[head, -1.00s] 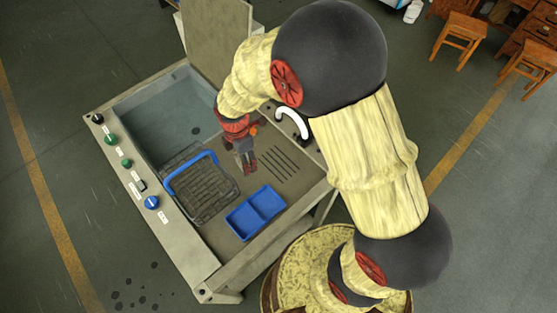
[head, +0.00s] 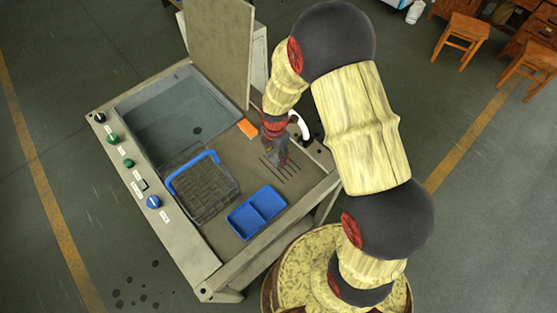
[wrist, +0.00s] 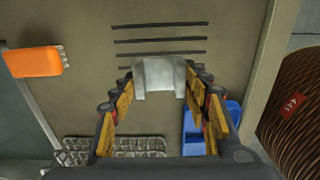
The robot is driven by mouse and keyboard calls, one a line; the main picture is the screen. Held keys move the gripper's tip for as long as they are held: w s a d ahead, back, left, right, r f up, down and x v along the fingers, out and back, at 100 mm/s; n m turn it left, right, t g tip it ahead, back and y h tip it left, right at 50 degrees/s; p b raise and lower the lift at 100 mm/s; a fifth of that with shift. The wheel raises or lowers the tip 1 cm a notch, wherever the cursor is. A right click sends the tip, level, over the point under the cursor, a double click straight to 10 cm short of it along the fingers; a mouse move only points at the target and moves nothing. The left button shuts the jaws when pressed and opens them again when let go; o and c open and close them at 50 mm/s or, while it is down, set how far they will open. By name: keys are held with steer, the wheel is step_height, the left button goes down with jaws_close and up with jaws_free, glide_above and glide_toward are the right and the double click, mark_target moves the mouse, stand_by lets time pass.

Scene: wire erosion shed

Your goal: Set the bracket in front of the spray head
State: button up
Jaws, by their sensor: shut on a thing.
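The bracket (wrist: 160,76) is a light grey, U-shaped piece between my fingertips in the wrist view. My gripper (head: 283,160) is shut on it, over the dark slots in the deck of the machine; it also shows in the wrist view (wrist: 162,84). I cannot tell how high the bracket is above the deck. In the head view the bracket is too small to make out. A white curved piece (head: 300,124), likely the spray head, stands at the deck's right edge, just behind and right of my gripper. It is not clear in the wrist view.
A blue two-compartment tray (head: 243,233) and a wire basket with a blue handle (head: 190,168) are nearer the front. A sunken basin (head: 165,115) and an upright panel (head: 218,50) lie beyond.

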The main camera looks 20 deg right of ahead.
steer(key=shift+w+d+f, duration=0.1)
steer(key=shift+d+f, duration=0.45)
steer(key=shift+f, duration=0.05)
steer(key=shift+w+d+f, duration=0.1)
steer(key=shift+f, duration=1.5)
steer(key=shift+f, duration=0.1)
steer(key=o, duration=1.5)
steer(key=shift+o, duration=0.6)
